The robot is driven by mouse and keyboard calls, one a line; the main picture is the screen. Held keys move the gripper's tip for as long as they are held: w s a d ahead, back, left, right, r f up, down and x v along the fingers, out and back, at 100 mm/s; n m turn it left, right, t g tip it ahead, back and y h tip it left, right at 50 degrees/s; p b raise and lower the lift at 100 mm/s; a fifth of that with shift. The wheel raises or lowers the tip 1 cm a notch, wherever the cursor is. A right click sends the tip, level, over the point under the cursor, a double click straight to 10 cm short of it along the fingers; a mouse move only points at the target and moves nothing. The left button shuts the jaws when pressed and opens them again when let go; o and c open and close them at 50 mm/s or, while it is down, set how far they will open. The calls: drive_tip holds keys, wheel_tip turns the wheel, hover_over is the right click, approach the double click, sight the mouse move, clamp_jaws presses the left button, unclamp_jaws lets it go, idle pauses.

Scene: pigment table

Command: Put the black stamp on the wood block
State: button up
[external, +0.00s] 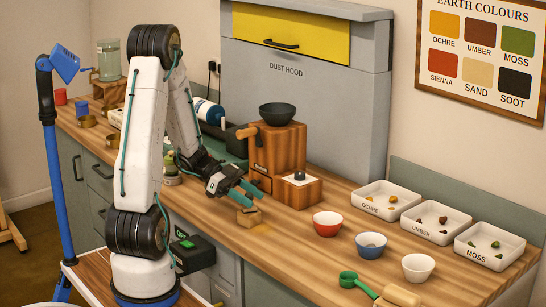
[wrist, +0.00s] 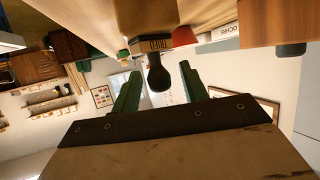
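In the wrist view, which is upside down, a black bulb-shaped knob (wrist: 158,76), which I take for the black stamp's handle, stands against a labelled wooden piece (wrist: 145,18). In the external view a small tan wooden piece (external: 250,217) lies on the table below my fingertips; the knob is hidden or unclear there. My gripper (external: 245,192) is open. Its teal fingers (wrist: 160,80) lie either side of the knob, with gaps showing. A wood block (external: 298,193) stands right of my gripper, before the wooden mill.
The wooden mill (external: 283,148) with a dark bowl (external: 279,114) stands behind. A red bowl (external: 327,225), blue bowl (external: 370,245) and white bowl (external: 418,267) stand to the right. Labelled white trays (external: 437,239) line the back. A green scoop (external: 349,279) lies in front.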

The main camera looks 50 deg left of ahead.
drive_tip(key=shift+r, duration=0.1)
drive_tip(key=shift+s+a+r, duration=0.1)
drive_tip(key=shift+a+r, duration=0.1)
drive_tip(key=shift+a, duration=0.05)
drive_tip(key=v, duration=1.1)
drive_tip(key=shift+s+a, duration=0.1)
